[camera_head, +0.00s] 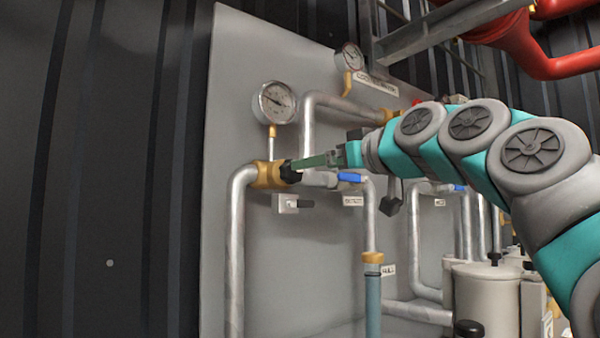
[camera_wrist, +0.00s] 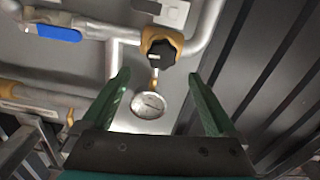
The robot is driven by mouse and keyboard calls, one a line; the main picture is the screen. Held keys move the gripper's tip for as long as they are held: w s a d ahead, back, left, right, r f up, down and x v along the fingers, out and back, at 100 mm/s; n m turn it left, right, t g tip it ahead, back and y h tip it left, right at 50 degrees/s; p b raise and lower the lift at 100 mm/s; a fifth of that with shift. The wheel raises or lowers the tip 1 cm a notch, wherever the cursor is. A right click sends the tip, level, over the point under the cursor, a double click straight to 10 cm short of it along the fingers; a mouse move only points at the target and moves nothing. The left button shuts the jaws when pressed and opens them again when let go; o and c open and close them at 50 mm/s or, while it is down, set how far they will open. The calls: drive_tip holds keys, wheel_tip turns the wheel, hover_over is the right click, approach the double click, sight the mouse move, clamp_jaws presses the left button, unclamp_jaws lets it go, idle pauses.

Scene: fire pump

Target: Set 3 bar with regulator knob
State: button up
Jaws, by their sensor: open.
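The black regulator knob (camera_head: 289,172) sits on a brass regulator body (camera_head: 266,175) at the left pipe on the grey panel. In the wrist view the knob (camera_wrist: 161,55) is near the top centre. The pressure gauge (camera_head: 274,102) stands above the regulator on a brass stem; it also shows in the wrist view (camera_wrist: 149,105), too small to read. My gripper (camera_head: 298,164) is open, its green fingers right by the knob in the head view. In the wrist view my gripper (camera_wrist: 160,77) has one finger to each side of the knob's line, with nothing held; contact cannot be told.
A blue valve lever (camera_head: 351,178) is close to the right of the knob; it shows at upper left in the wrist view (camera_wrist: 55,33). A second gauge (camera_head: 349,57) is higher up. A small grey box (camera_head: 287,203) sits below the regulator. Red pipes (camera_head: 560,66) cross the upper right.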

sight(289, 172)
drive_tip(key=p+x, duration=0.1)
drive_tip(key=x, duration=0.6)
drive_tip(key=shift+a, duration=0.3)
drive_tip(key=shift+w, duration=0.1)
drive_tip(key=c, duration=1.4)
